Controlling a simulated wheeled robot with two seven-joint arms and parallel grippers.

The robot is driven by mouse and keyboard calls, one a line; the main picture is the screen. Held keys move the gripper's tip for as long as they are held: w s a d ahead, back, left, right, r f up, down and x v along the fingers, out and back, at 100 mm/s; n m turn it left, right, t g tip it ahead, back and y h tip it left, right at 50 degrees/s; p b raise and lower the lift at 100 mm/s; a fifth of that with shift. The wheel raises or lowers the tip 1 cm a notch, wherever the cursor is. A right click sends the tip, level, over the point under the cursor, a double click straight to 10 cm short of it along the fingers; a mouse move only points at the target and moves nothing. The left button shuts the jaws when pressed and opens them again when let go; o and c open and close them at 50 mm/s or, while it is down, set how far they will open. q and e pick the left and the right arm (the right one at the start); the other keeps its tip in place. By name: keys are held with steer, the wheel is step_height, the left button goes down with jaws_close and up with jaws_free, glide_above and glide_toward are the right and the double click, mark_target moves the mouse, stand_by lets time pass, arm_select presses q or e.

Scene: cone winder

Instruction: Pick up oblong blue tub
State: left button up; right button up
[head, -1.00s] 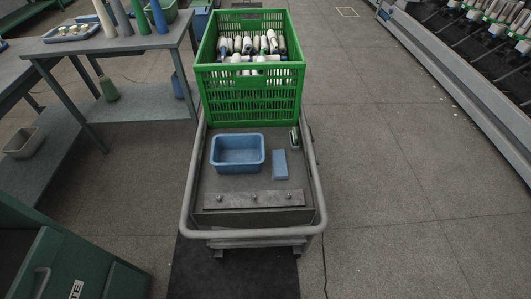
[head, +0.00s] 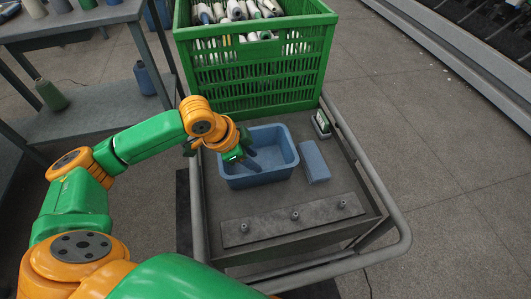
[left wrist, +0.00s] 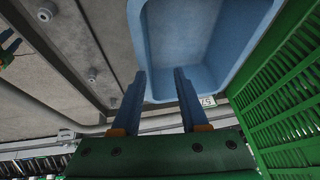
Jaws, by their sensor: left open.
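The oblong blue tub (head: 284,146) sits upright on the grey cart top, in front of the green crate. It looks empty. In the left wrist view the tub (left wrist: 180,40) fills the upper middle. My right gripper is not in view.
A green crate (head: 255,72) of yarn cones stands right behind the tub. A small blue block (head: 314,161) lies to its right, and a small device (head: 321,124) is behind that. A metal strip with knobs (head: 293,218) lies in front. A rail (head: 385,200) rings the cart.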

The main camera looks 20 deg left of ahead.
mark_target(262, 179)
arm_select(q)
steer(key=shift+m+g, duration=0.3)
steer(key=shift+g, duration=0.1)
steer(key=f, duration=0.2)
steer(key=d+f+b, duration=0.1)
steer(key=f, duration=0.1)
steer(key=d+f+b, duration=0.1)
steer(key=f, duration=0.1)
steer(key=shift+w+d+f, duration=0.1)
steer(key=shift+d, duration=0.1)
steer(key=shift+w+f, duration=0.15)
steer(key=shift+f, duration=0.15)
steer(key=shift+d, duration=0.1)
steer(key=shift+r, duration=0.1)
jaws_close()
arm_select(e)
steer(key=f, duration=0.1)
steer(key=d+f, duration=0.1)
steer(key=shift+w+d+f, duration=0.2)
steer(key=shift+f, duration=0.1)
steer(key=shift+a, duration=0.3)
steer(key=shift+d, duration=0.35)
